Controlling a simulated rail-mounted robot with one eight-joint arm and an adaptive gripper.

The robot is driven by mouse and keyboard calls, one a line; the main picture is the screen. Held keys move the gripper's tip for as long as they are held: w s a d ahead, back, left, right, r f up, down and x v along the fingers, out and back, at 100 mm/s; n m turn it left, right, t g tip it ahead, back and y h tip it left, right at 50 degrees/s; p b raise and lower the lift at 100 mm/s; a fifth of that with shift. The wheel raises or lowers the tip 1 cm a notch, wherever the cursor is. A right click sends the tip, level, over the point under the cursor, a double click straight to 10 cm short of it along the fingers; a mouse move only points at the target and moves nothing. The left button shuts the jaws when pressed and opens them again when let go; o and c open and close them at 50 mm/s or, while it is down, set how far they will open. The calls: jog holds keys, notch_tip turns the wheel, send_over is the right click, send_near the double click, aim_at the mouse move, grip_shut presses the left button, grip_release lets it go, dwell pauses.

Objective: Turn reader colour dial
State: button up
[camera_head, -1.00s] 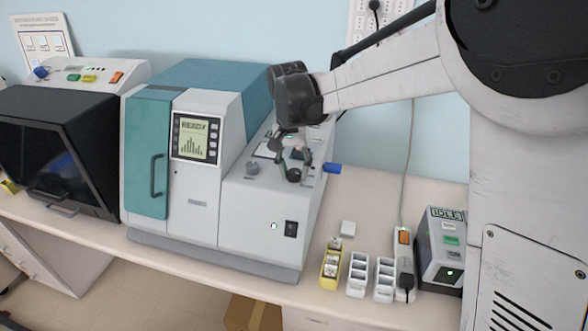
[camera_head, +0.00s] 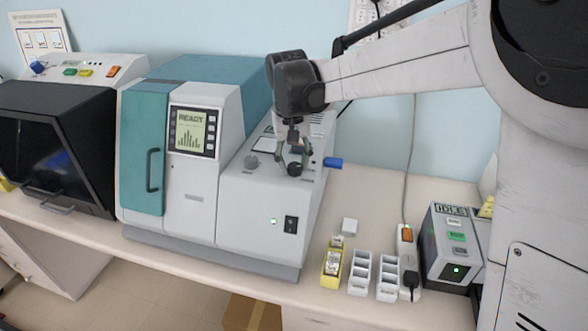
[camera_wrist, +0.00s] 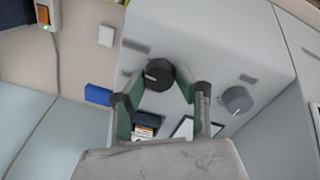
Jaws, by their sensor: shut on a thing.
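The reader is a white and teal machine (camera_head: 245,225) on the bench, with a lit "READY" screen (camera_head: 191,132). My gripper (camera_head: 293,162) points down at the top of its right-hand section. In the wrist view my gripper (camera_wrist: 161,78) has its green-lined fingers on either side of a round black dial (camera_wrist: 159,73) and is shut on it. A second, grey knob (camera_wrist: 237,99) stands apart on the same top face and also shows in the head view (camera_head: 251,162).
A blue part (camera_head: 333,162) sticks out at the reader's right side. Slide holders (camera_head: 360,273), a small white block (camera_head: 350,225) and a power strip (camera_head: 407,260) lie to the right. A small boxed device (camera_head: 448,246) stands beyond them. A dark-fronted cabinet (camera_head: 45,165) stands left.

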aim_at(295, 167)
jog(key=n+b, duration=0.2)
jog(key=n, duration=0.2)
jog(key=shift+f+n, duration=0.1)
jog(key=shift+n, duration=0.2)
jog(key=n+b, duration=0.2)
jog(key=n, duration=0.3)
jog(key=n+b, duration=0.1)
jog(key=n, duration=0.4)
jog(key=shift+s+y+b, duration=0.1)
jog(key=shift+y+b, duration=0.2)
jog(key=shift+b, duration=0.05)
jog(key=shift+n+b, duration=0.45)
jog(key=shift+n, duration=1.75)
jog(key=o, duration=1.1)
jog(key=shift+r, duration=0.2)
jog(key=r, duration=1.1)
jog(key=shift+s+d+r, duration=0.2)
jog(key=shift+s+r, duration=0.15)
jog(key=shift+r, duration=0.05)
